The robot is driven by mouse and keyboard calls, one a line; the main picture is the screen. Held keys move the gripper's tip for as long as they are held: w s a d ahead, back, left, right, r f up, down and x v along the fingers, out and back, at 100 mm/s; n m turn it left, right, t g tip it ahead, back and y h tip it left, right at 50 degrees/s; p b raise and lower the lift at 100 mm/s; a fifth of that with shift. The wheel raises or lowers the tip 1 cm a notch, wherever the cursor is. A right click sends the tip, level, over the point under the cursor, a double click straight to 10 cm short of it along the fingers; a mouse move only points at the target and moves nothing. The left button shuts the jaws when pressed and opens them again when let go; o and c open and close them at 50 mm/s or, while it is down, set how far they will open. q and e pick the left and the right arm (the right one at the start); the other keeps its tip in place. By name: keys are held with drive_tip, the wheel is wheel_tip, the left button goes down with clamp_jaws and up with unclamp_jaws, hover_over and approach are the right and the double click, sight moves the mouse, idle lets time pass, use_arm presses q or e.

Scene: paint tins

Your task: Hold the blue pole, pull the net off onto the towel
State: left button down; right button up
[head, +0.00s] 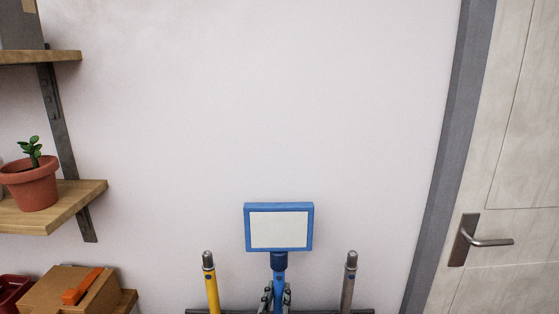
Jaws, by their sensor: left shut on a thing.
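The blue pole (279,262) stands upright at the bottom centre of the head view. On its top sits a blue rectangular frame with a pale flat panel (279,229); I cannot tell whether this is the net. My left gripper (278,297) is at the bottom edge of the view, its dark fingers on either side of the pole just below the frame, shut on it. The pole's lower part is cut off by the picture edge. No towel is in view. My right gripper is not in view.
A yellow pole (211,284) stands left of the blue one and a grey pole (349,284) right of it. A dark rail (330,311) runs along the bottom. Shelves with a potted plant (32,182) are at the left, a door (520,150) at the right.

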use_arm(q)
drive_tip(key=shift+r, duration=0.25)
idle(0.8)
drive_tip(key=c, duration=1.3)
unclamp_jaws()
drive_tip(key=shift+s+f, duration=0.1)
drive_tip(key=shift+s, duration=0.2)
drive_tip(key=s, duration=0.3)
drive_tip(key=s+a, duration=0.1)
drive_tip(key=s, duration=0.3)
drive_tip(key=s+a, duration=0.1)
drive_tip(key=s, duration=0.3)
drive_tip(key=shift+s, duration=0.1)
